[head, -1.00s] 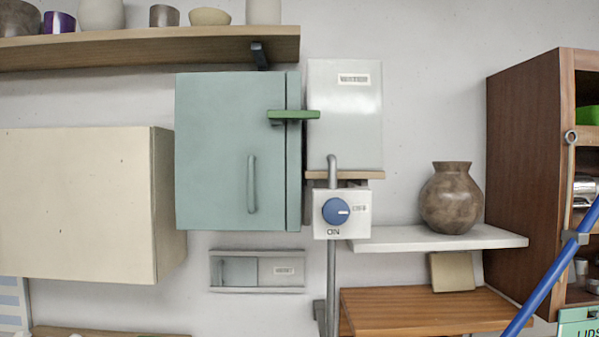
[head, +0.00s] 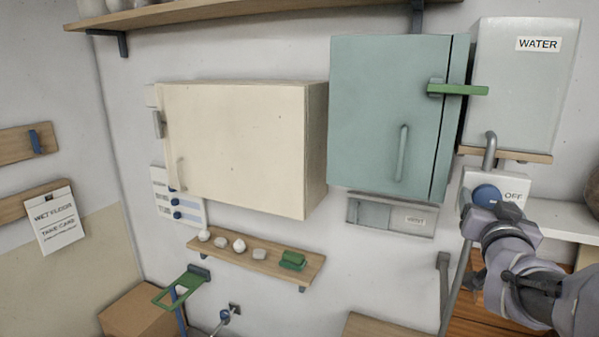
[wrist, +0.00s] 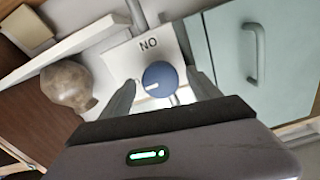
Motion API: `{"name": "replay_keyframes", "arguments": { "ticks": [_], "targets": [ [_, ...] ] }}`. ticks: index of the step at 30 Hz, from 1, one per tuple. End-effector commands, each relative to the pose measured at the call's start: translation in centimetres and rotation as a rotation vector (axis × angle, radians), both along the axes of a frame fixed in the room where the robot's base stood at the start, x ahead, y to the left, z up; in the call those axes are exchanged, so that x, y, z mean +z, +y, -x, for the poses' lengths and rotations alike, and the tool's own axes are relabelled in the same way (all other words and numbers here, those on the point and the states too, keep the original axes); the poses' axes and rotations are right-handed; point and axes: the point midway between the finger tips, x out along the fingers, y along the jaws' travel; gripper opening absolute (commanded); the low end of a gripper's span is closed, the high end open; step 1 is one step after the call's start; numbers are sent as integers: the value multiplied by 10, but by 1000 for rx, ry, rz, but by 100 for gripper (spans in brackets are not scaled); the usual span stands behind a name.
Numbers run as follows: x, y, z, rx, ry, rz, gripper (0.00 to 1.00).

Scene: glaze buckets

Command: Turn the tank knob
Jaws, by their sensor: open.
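The WATER tank (head: 520,85) is a pale box on the wall at the upper right of the head view. Below it is a white control box (head: 515,184) with a blue round knob (head: 487,195). The knob also shows in the wrist view (wrist: 160,76), its white mark pointing left there, toward a partly hidden label and away from the upside-down ON. The head view shows the OFF label beside the knob. My gripper (wrist: 160,92) is open, with one finger on each side of the knob. I cannot tell whether the fingers touch it.
A teal cabinet (head: 385,115) with a green latch (head: 457,90) hangs left of the tank. A grey pipe (head: 490,150) runs between tank and control box. A white shelf (head: 562,219) and a brown vase (wrist: 68,84) are close by.

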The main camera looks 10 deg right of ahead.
Motion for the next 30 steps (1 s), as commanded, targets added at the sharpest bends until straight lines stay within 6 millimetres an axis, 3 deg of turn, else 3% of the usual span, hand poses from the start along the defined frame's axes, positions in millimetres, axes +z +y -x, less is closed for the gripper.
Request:
{"name": "replay_keyframes", "arguments": {
  "ticks": [6,14,23,30],
  "targets": [
    [1,-11,-18,0,-1,1,72],
    [0,-12,-19,0,-1,1,72],
    [0,-11,-19,0,-1,0,13],
    [-8,-12,-19,0,-48,-66,10]
  ]
}}
